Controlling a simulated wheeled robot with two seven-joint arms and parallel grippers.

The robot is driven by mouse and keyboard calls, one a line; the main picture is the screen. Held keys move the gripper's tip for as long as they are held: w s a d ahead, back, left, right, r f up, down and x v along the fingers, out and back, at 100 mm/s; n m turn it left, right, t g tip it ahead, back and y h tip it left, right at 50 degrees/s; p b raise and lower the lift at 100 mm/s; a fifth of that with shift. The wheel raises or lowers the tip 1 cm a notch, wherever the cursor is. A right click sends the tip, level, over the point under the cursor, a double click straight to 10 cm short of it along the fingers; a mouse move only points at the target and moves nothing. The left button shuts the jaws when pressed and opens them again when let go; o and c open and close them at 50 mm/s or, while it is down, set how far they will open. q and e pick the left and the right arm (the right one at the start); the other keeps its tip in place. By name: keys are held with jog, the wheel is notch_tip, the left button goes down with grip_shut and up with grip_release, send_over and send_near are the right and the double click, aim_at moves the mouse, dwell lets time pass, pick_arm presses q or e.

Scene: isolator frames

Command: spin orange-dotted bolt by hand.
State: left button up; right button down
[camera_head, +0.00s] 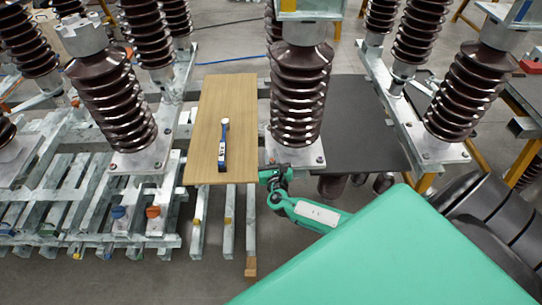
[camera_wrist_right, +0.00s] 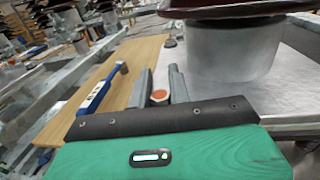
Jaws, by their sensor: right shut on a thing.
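The orange-dotted bolt (camera_wrist_right: 159,96) shows in the right wrist view at the edge of a metal base plate, its orange top facing up. My right gripper (camera_wrist_right: 162,88) has its two grey fingers on either side of the bolt and is shut on it. In the head view my right gripper (camera_head: 273,176) is at the front left corner of the base plate (camera_head: 309,160) under the middle ribbed brown insulator (camera_head: 298,95). The bolt cannot be made out there. My left gripper is not in view.
A blue-handled tool (camera_head: 223,148) lies on a wooden board (camera_head: 208,120) left of the base plate; it also shows in the wrist view (camera_wrist_right: 98,93). A dark panel (camera_head: 355,125) lies to the right. Other insulators stand on both sides. Metal beams (camera_head: 90,205) fill the left.

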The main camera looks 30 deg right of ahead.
jog(key=m+g+h, duration=0.2)
jog(key=h, duration=0.1)
jog(key=shift+d+m, duration=0.1)
jog(key=shift+m, duration=0.2)
jog(key=m+g+h, duration=0.1)
jog(key=m+g+h+b, duration=0.1)
jog(key=g+h, duration=0.1)
jog(key=shift+s+d+f+m+h, duration=0.1)
jog(key=shift+s+d+m+h, duration=0.1)
jog(key=shift+m+h, duration=0.15)
jog(key=m+g+h, duration=0.1)
jog(key=g, duration=0.1)
jog(key=m+g+h+b, duration=0.1)
jog(key=m+g, duration=0.1)
jog(key=m+g+h+b, duration=0.1)
jog(key=m+g, duration=0.1)
jog(key=g, duration=0.1)
jog(key=shift+s+d, duration=0.15)
jog(key=shift+s, duration=0.2)
jog(key=shift+s+d+m+g+h+b, duration=0.15)
jog(key=shift+m+g+h+b, duration=0.2)
jog(key=shift+m+g, duration=0.8)
jog(key=shift+g, duration=0.55)
jog(key=c, duration=1.3)
grip_release()
